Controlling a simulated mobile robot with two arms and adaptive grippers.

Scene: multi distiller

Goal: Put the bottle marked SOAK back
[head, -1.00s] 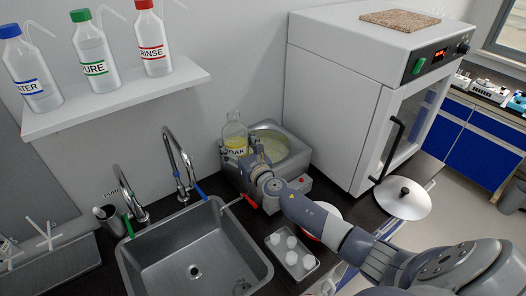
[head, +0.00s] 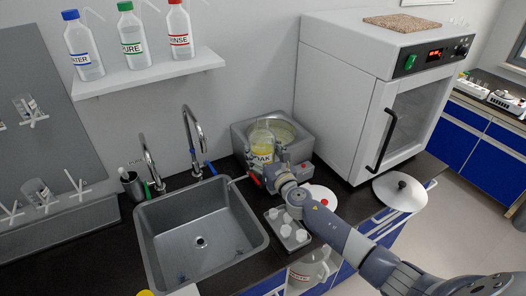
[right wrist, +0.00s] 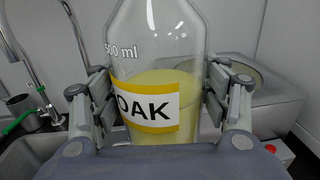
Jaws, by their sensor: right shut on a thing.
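The SOAK bottle (head: 262,142) is clear glass with yellow liquid and a yellow-edged label. My right gripper (head: 266,170) is shut on it and holds it upright in front of the grey bath (head: 239,130). In the right wrist view, the bottle (right wrist: 155,50) stands between the two fingers of the gripper (right wrist: 155,105), with "OAK" readable. The bottle's base is hidden, so I cannot tell whether it touches anything. My left gripper is not in view.
The sink (head: 150,215) with taps is left of the bath. A white oven (head: 335,85) stands to its right. A shelf (head: 150,78) holds WATER, PURE and RINSE bottles. A tray (head: 300,243) of white pieces, a lid (head: 400,190) and a glass beaker (head: 310,272) are near the front.

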